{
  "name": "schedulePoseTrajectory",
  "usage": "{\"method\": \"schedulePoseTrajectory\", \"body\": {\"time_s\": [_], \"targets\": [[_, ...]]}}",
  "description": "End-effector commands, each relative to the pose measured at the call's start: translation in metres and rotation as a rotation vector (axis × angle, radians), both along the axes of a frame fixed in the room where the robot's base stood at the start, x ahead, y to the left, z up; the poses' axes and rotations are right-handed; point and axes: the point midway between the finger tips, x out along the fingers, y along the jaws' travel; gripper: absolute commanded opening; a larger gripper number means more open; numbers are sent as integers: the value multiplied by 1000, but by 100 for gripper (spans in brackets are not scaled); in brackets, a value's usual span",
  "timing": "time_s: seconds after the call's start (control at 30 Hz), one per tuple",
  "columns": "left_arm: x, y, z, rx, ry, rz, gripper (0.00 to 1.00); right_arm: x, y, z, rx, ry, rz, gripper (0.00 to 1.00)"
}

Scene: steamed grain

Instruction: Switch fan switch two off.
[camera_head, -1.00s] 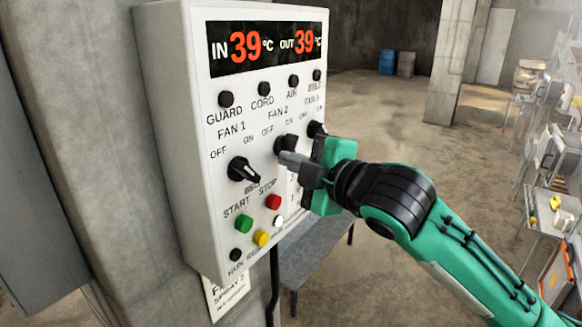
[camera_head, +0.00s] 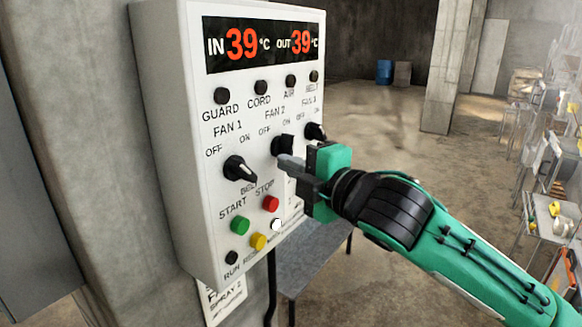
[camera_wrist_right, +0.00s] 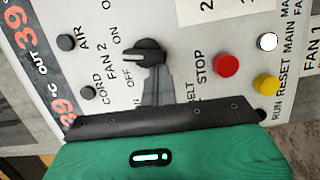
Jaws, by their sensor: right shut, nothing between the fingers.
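The fan 2 switch (camera_head: 279,147) is a black rotary knob in the middle of the white control panel (camera_head: 165,100). In the right wrist view the knob (camera_wrist_right: 148,50) has a white mark on its end facing the FAN 2 labels, between OFF and ON; I cannot tell exactly which it favours. My right gripper (camera_head: 289,163) is shut and empty, its grey fingertips just below the knob in the head view. In the right wrist view the fingertips (camera_wrist_right: 155,75) overlap the knob's edge; contact is unclear. My left gripper is not in view.
The fan 1 knob (camera_head: 240,169) is to the left and the fan 3 knob (camera_head: 315,132) to the right. Below are green (camera_head: 240,225), red (camera_head: 271,203) and yellow (camera_head: 258,241) buttons. A grey bench (camera_head: 318,255) stands behind my right arm.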

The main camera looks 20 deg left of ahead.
Motion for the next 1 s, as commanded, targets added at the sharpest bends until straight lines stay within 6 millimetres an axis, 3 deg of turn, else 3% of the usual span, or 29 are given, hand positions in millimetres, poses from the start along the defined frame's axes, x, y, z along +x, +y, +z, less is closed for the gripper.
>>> {"method": "schedulePoseTrajectory", "body": {"time_s": [1.0], "targets": [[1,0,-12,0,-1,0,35,3,-1,-5,-59,-162,-2,0]]}}
